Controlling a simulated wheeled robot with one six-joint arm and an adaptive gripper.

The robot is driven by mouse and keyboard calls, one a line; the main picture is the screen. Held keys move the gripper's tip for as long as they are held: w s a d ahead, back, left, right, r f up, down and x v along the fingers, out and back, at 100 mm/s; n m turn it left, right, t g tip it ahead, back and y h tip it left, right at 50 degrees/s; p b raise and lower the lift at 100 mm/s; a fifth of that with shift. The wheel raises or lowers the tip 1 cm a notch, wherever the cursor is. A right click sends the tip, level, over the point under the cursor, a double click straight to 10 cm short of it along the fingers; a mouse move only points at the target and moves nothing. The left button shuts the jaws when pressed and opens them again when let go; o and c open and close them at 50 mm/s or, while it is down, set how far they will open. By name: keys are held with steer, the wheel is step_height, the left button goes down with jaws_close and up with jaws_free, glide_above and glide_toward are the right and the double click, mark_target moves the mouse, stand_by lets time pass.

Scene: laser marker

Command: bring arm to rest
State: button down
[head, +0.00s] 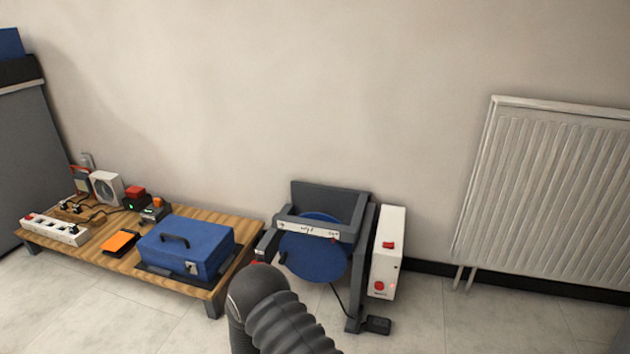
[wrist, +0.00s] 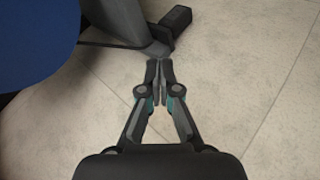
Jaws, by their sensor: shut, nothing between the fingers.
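My gripper (wrist: 159,66) shows in the wrist view with its two fingers together and nothing between them. It points down toward the tiled floor, near the foot of the dark grey stand. In the head view my arm rises from the bottom edge in front of the laser marker (head: 357,220); the gripper itself is hidden there. The marker has a dark frame, a blue disc (head: 313,250) and a white control box (head: 387,252) with red buttons. The blue disc also fills the upper left of the wrist view (wrist: 30,40).
A low wooden table (head: 232,226) at left carries a blue case (head: 187,245), an orange-topped device (head: 121,242) and a white power strip (head: 55,229). A radiator (head: 550,190) hangs at right. A black pedal (head: 377,325) lies on the floor. Floor at right is clear.

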steer(key=s+d+r+m+y+p, duration=0.3)
steer(key=s+r+m, duration=0.4)
steer(key=r, duration=1.1)
steer(key=s+d+r+m+g+y+p, duration=0.1)
steer(key=s+d+r+m+y+p, duration=0.2)
steer(key=s+r, duration=1)
steer(key=s+d+r+m+y+p, duration=0.3)
steer(key=s+d+r+m+y, duration=0.3)
steer(key=r, duration=1.7)
steer(key=s+d+m, duration=0.4)
steer(key=m, duration=0.1)
steer(key=shift+s+r+g+p, duration=0.3)
steer(key=shift+s+g+p, duration=0.1)
